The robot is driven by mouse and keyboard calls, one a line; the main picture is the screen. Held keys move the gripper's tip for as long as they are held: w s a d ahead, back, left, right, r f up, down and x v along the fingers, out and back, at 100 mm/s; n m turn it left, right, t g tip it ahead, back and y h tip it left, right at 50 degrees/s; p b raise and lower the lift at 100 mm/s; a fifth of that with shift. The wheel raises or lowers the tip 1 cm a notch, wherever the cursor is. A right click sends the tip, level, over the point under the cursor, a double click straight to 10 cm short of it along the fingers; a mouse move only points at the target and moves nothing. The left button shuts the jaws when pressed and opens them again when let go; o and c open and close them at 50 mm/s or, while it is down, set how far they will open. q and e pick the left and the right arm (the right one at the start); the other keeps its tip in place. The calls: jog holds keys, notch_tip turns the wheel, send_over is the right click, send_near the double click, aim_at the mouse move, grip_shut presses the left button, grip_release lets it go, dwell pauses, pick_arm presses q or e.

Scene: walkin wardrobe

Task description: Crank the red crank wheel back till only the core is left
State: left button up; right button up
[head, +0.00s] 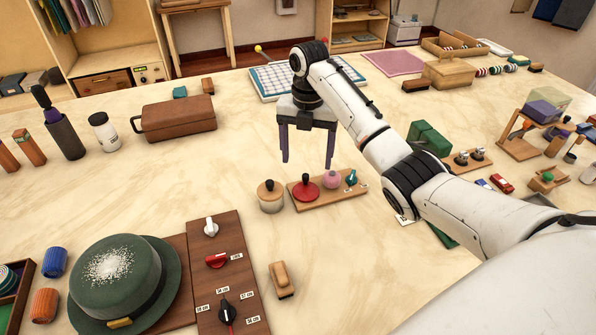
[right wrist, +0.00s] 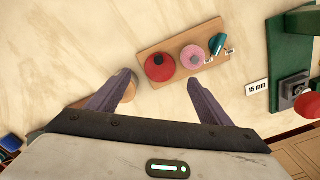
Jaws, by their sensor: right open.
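The red crank wheel (head: 306,191), a red disc with a dark knob, sits at the left end of a small wooden board (head: 327,200) on the table. It also shows in the right wrist view (right wrist: 160,68). A pink wheel (head: 332,180) and a teal crank piece (head: 351,178) share the board. My right gripper (head: 307,162) is open and empty, its two purple-grey fingers pointing down. In the right wrist view its fingertips (right wrist: 160,84) lie either side of the red wheel's near edge, apart from it. No core can be made out. My left gripper is out of view.
A round wooden pot with a dark knob (head: 270,197) stands close left of the board; the left finger partly covers it in the wrist view. A wooden block (head: 282,280), a dial panel (head: 227,270) and a green hat (head: 118,275) are nearer. Green blocks (head: 430,138) stand right.

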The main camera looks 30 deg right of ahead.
aim_at(307, 189)
notch_tip(307, 189, down, 9)
jog(key=shift+s+r, duration=0.1)
jog(key=shift+s, duration=0.05)
jog(key=c, duration=1)
jog(key=shift+c, duration=0.2)
jog(key=shift+m, duration=0.4)
